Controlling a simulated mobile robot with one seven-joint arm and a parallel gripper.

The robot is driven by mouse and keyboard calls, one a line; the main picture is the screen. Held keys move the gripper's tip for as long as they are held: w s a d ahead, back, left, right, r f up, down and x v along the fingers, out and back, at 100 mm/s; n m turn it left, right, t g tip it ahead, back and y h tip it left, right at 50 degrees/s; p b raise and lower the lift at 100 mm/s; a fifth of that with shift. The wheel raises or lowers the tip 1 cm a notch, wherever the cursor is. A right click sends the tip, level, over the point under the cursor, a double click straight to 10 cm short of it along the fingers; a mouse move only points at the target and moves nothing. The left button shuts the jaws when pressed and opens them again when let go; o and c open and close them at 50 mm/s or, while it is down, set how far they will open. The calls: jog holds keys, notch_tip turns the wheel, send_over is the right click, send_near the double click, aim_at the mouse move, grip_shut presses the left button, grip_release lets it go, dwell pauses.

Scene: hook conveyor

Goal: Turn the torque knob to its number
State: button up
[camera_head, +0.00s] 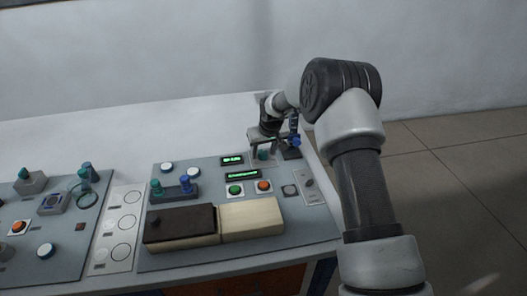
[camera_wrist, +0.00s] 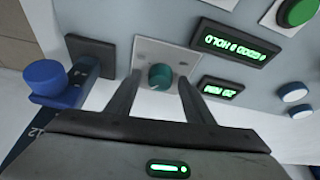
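A teal knob (camera_wrist: 160,76) sits on a light square plate (camera_wrist: 150,53) in the wrist view; I take it to be the torque knob. My gripper (camera_wrist: 160,79) is open, with one finger on each side of the knob and a visible gap on both sides. In the head view my gripper (camera_head: 264,157) points down over the same knob (camera_head: 262,154) at the panel's back right. Any number marks around the knob are too small to read. A green-lit display (camera_wrist: 234,43) beside it appears upside down and includes the word HOLD.
A second lit display (camera_wrist: 221,89) is close by. A blue knob (camera_wrist: 45,77) stands on a dark lever left of the plate. Green (camera_head: 235,190) and orange (camera_head: 264,186) buttons lie in front. A dark box (camera_head: 180,224) and a cream block (camera_head: 252,216) occupy the panel's front.

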jog(key=c, duration=0.9)
jog(key=shift+m+b, duration=0.35)
jog(key=shift+m, duration=0.05)
jog(key=shift+a+f+m+h+b, duration=0.1)
jog(key=shift+a+m+h+b, duration=0.1)
jog(key=shift+m+h+b, duration=0.5)
jog(key=m+b, duration=0.1)
jog(key=m, duration=0.2)
jog(key=m+h+b, duration=0.1)
jog(key=m, duration=0.1)
jog(key=shift+a+m+h, duration=0.15)
jog(key=shift+m+h, duration=0.15)
jog(key=shift+m, duration=0.1)
jog(key=m, duration=0.2)
jog(key=m+g+h, duration=0.1)
jog(key=m, duration=0.1)
jog(key=shift+w+m+h+b, duration=0.1)
jog(key=shift+m+h+b, duration=0.2)
jog(key=shift+b, duration=0.05)
jog(key=shift+a+m+g+h+p, duration=0.1)
jog(key=shift+m+g+h+p, duration=0.45)
jog(key=shift+m, duration=1.35)
